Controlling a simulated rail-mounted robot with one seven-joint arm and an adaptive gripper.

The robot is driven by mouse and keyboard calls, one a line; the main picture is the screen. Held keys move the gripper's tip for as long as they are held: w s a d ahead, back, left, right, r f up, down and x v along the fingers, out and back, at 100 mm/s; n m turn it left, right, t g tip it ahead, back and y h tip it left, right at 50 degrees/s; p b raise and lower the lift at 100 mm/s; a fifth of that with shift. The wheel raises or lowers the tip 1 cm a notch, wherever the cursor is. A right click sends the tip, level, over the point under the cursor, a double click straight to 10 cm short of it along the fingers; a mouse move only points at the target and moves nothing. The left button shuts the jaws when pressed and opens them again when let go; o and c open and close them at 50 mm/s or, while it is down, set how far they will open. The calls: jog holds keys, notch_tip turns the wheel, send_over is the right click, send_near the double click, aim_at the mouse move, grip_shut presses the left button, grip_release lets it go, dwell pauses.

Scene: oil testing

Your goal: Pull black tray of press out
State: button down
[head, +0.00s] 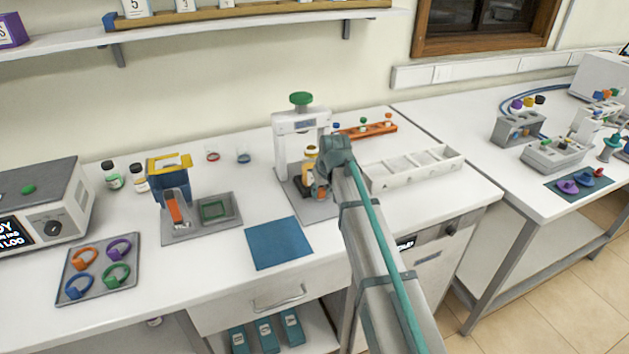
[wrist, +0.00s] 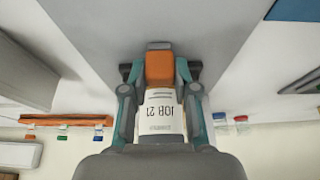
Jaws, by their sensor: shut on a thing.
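A white press-like frame (head: 301,122) with a green knob on top stands on a grey base plate (head: 312,207) in the head view. My gripper (head: 322,190) is low in front of its right side. In the wrist view my gripper (wrist: 160,75) has its fingers on both sides of an orange-ended thing (wrist: 160,69) with a white label reading "JOB 21", and is shut on it.
A blue mat (head: 279,243) lies front left of the frame. A white compartment tray (head: 413,167) and an orange rack (head: 367,130) are to the right. A blue and yellow device (head: 169,170) stands on the left. The counter in front is mostly clear.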

jog(key=s+d, duration=0.1)
jog(key=s, duration=0.1)
jog(key=s+d, duration=0.1)
jog(key=s, duration=0.1)
jog(key=s+d, duration=0.1)
jog(key=s, duration=0.2)
jog(key=shift+d+f, duration=0.1)
jog(key=shift+d, duration=0.15)
jog(key=shift+s, duration=0.1)
jog(key=c, duration=0.9)
grip_release()
jog(key=shift+d, duration=0.1)
jog(key=shift+r, duration=0.2)
jog(key=shift+r, duration=0.2)
jog(key=v, duration=1.1)
jog(key=shift+s+r, duration=0.15)
